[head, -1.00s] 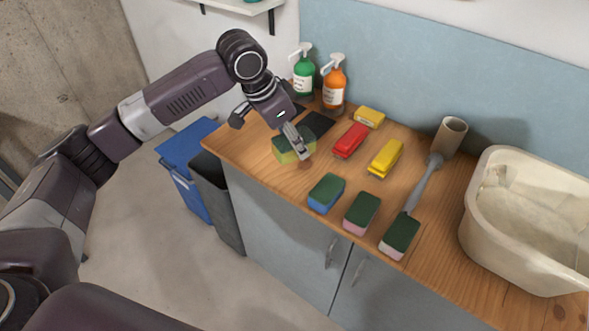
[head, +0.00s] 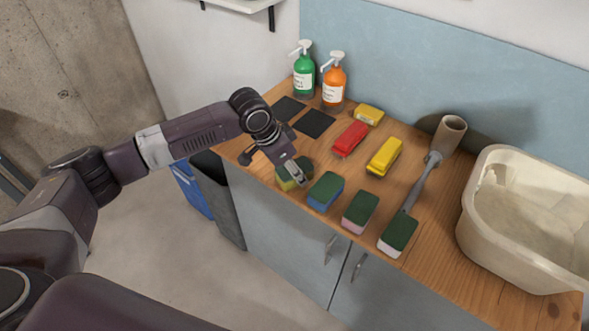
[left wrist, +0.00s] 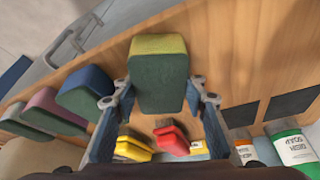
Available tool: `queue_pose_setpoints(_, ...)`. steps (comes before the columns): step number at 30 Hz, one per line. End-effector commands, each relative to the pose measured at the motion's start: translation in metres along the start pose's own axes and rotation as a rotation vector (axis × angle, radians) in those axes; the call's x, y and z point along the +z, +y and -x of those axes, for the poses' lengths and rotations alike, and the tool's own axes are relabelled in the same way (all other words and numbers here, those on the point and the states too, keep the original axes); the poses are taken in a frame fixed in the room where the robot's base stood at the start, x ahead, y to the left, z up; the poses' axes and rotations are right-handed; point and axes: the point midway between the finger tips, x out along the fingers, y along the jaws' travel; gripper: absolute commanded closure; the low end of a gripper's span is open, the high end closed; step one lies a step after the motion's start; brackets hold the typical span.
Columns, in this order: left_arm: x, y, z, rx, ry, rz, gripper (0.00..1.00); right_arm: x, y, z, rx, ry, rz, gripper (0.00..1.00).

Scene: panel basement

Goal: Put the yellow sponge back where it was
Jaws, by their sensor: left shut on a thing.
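The yellow sponge (head: 286,185) with its dark green scouring top is at the left end of the sponge row, beside the blue sponge (head: 325,193). My left gripper (head: 294,174) is shut on it from above and hides part of it. In the left wrist view the yellow sponge (left wrist: 158,78) sits between the two fingers. I cannot tell whether it touches the counter. A pink sponge (head: 360,211) and a paler sponge (head: 398,235) continue the row, green sides up. My right gripper is out of view.
Two black pads (head: 314,123) lie bare near the green and orange pump bottles (head: 333,88). Behind the row are a red item (head: 350,138), a yellow item (head: 384,156) and a small yellow block (head: 369,115). A grey brush (head: 424,180) and a basin (head: 520,215) are to the right.

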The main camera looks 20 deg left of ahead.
Motion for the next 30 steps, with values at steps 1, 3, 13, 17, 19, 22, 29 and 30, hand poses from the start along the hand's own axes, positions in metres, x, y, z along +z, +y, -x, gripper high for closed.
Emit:
queue_pose_setpoints(1, 0.0, 0.0, -0.001, 0.0, 0.0, 0.0, 0.6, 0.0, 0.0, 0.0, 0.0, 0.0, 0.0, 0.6)
queue_pose_setpoints(3, 0.0, 0.0, 0.0, 0.0, 0.0, 0.0, 0.52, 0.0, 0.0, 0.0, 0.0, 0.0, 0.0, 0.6)
queue_pose_setpoints(13, 0.0, 0.0, 0.0, 0.0, 0.0, 0.0, 0.43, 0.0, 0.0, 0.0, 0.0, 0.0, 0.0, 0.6)
queue_pose_setpoints(17, 0.0, -0.001, 0.007, -0.002, 0.001, 0.001, 0.43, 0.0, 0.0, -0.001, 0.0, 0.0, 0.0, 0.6)
queue_pose_setpoints(19, -0.001, -0.002, 0.016, -0.003, 0.003, 0.001, 0.43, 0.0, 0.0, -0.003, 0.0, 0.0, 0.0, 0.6)
queue_pose_setpoints(22, 0.0, -0.001, 0.035, -0.003, 0.003, -0.001, 0.43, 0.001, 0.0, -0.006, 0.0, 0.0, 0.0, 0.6)
queue_pose_setpoints(29, -0.001, -0.002, 0.084, -0.003, 0.003, 0.0, 0.43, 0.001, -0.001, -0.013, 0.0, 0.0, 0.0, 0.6)
queue_pose_setpoints(30, 0.0, -0.001, 0.092, -0.004, 0.003, -0.001, 0.43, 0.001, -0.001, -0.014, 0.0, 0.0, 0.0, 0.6)
